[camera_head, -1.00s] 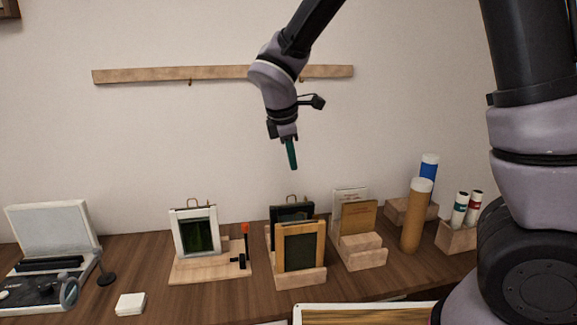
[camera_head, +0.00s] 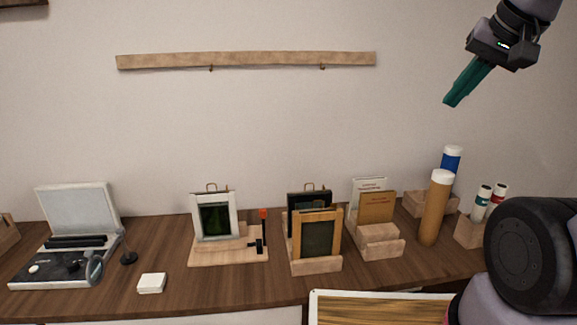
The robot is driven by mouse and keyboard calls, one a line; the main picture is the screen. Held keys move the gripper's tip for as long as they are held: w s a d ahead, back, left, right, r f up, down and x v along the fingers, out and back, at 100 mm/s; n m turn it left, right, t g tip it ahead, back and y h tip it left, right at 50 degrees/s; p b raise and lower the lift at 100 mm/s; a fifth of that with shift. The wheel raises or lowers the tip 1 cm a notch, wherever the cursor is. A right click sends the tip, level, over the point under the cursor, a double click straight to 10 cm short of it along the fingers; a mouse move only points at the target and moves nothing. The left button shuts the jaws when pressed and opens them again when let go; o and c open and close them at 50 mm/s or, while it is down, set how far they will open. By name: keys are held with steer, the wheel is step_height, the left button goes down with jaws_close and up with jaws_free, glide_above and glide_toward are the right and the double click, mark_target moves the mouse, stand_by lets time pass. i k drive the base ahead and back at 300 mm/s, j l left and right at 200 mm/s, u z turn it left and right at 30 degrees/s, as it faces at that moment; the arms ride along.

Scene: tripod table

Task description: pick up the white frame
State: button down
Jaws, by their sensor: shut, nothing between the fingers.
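The white frame (camera_head: 230,218) stands nearly upright on a light wooden stand (camera_head: 213,258), left of the middle of the table. It has a dark green panel inside and a metal loop at its top. A small clamp-like part with an orange top (camera_head: 263,215) stands at its right side on the same stand. My gripper (camera_head: 452,101) is in the air at the upper right, well above the table and far to the right of the frame. Its green fingers are shut and hold nothing.
A wooden frame (camera_head: 337,238) and a black frame (camera_head: 291,212) share a stand to the right. Books (camera_head: 377,207), tubes (camera_head: 434,210) and small bottles stand farther right. An open device (camera_head: 72,242) and a white block (camera_head: 151,283) are left. A wall rail (camera_head: 250,60) has hooks.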

mark_target(214, 214)
steer(key=j+u, duration=0.25)
steer(key=i+j+u, duration=0.15)
steer(key=j+u, duration=0.15)
steer(key=i+j+u, duration=0.25)
steer(key=j, duration=0.15)
steer(key=k, duration=0.1)
